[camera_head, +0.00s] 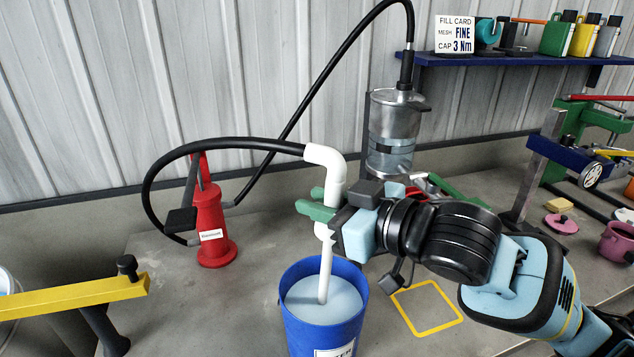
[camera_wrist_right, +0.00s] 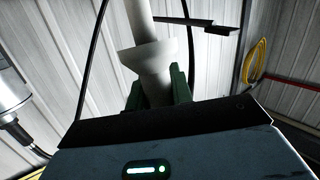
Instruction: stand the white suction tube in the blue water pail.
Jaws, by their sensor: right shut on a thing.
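The white suction tube (camera_head: 326,262) is upright, with an elbow at its top joined to a black hose. Its lower end is inside the rim of the blue water pail (camera_head: 297,327) and meets the pale water (camera_head: 341,307). I cannot tell whether it touches the bottom. My right gripper (camera_head: 320,208) comes in from the right, its green fingers shut on the tube below the elbow. In the right wrist view the tube (camera_wrist_right: 152,75) stands between the green fingers (camera_wrist_right: 158,92). My left gripper is not in view.
A red hand pump (camera_head: 211,228) stands left of the pail, and a clear metal-capped cylinder (camera_head: 391,133) behind it. The black hose (camera_head: 165,170) loops left of the tube. A yellow bar (camera_head: 70,299) is at left. A yellow square outline (camera_head: 427,308) on the right is empty.

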